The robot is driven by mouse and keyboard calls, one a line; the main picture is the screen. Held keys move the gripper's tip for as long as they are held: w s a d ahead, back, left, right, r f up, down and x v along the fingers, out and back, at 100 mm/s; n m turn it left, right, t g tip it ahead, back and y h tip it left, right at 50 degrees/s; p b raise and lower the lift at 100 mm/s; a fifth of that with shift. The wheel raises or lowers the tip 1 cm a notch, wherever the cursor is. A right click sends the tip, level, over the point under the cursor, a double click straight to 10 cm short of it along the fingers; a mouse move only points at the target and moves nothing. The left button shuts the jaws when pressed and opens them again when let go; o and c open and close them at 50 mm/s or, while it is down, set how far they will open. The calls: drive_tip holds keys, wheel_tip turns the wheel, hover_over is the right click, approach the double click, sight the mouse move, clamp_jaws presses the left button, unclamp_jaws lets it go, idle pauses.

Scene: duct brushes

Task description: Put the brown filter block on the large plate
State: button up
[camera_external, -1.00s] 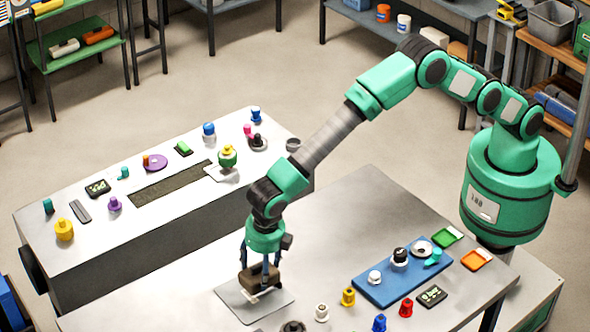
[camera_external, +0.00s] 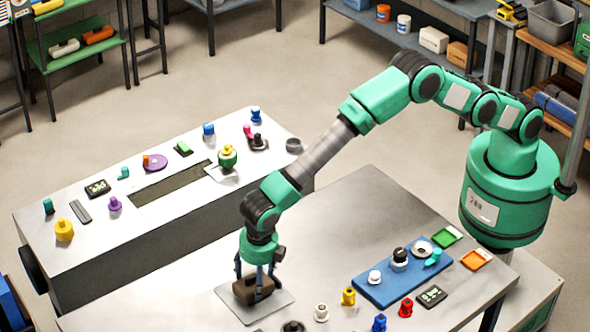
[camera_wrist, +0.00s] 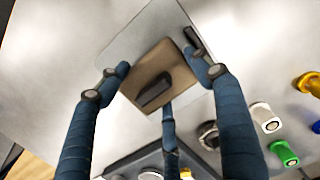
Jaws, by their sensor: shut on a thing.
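The brown filter block (camera_external: 253,292) has a dark grip on top and is between the fingers of my gripper (camera_external: 256,280), which is shut on it. The block is over the large plate (camera_external: 279,305), a flat grey square sheet on the near table, and looks very low over it or resting on it; I cannot tell which. In the wrist view, the block (camera_wrist: 146,78) shows tan-brown between the blue fingers of my gripper (camera_wrist: 158,68), with the plate (camera_wrist: 130,42) around and behind it. The fingers hide parts of the block.
A white knob piece (camera_external: 321,313), a yellow piece (camera_external: 348,296) and a dark ring (camera_external: 293,327) stand right of the plate. A blue board (camera_external: 375,290) with several parts lies farther right. The far table (camera_external: 60,265) holds more small parts. The table behind the plate is clear.

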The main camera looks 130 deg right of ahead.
drive_tip(key=shift+f, duration=0.25)
drive_tip(key=o, duration=1.2)
drive_tip(key=r+p, duration=0.1)
drive_tip(key=r, duration=0.3)
drive_tip(key=a+r+p, duration=0.1)
drive_tip(key=r, duration=0.3)
drive_tip(key=r+p, duration=0.1)
drive_tip(key=r, duration=0.3)
drive_tip(key=shift+a, duration=0.35)
